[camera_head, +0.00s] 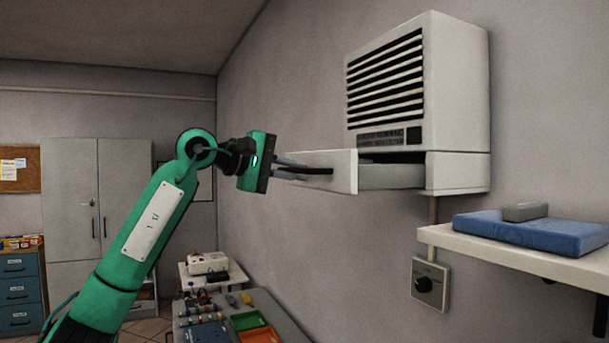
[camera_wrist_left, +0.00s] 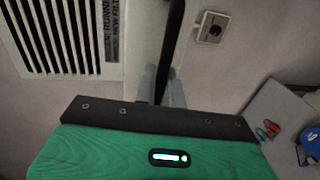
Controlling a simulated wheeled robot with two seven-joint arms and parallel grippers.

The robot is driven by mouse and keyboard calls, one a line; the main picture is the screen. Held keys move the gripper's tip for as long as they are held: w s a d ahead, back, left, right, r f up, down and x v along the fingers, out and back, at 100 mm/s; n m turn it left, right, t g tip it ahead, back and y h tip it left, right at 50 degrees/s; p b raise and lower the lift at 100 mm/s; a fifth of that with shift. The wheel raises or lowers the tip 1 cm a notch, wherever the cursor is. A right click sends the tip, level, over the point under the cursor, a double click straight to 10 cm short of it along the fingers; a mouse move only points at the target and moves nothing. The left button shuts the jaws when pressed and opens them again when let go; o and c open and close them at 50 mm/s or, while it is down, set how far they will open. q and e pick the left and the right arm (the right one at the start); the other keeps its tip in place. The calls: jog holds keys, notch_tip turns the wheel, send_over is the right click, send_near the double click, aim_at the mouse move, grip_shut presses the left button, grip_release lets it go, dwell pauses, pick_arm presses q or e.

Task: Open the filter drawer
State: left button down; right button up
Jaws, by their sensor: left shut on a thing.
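The filter drawer (camera_head: 345,173) sits at the bottom of the white wall unit (camera_head: 455,90). It is pulled out to the left, with its side wall showing and a dark gap above it. My left gripper (camera_head: 300,171) is at the drawer's front and shut on the dark bar handle (camera_head: 318,171). In the left wrist view the dark handle (camera_wrist_left: 174,45) runs between the two fingers (camera_wrist_left: 162,88), and the unit's slatted grille (camera_wrist_left: 60,35) is at the upper left. My right gripper is in neither view.
A wall switch (camera_head: 430,284) is under the unit. A table (camera_head: 290,325) with coloured trays stands low in front. The air left of the drawer holds only my arm.

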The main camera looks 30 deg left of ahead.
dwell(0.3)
pick_arm(q)
jog(key=c, duration=1.6)
grip_release()
jog(key=shift+s+a, duration=0.3)
jog(key=shift+a, duration=0.05)
jog(key=shift+b+v, duration=2.1)
jog(key=shift+v, duration=4.35)
jog(key=shift+d, duration=0.1)
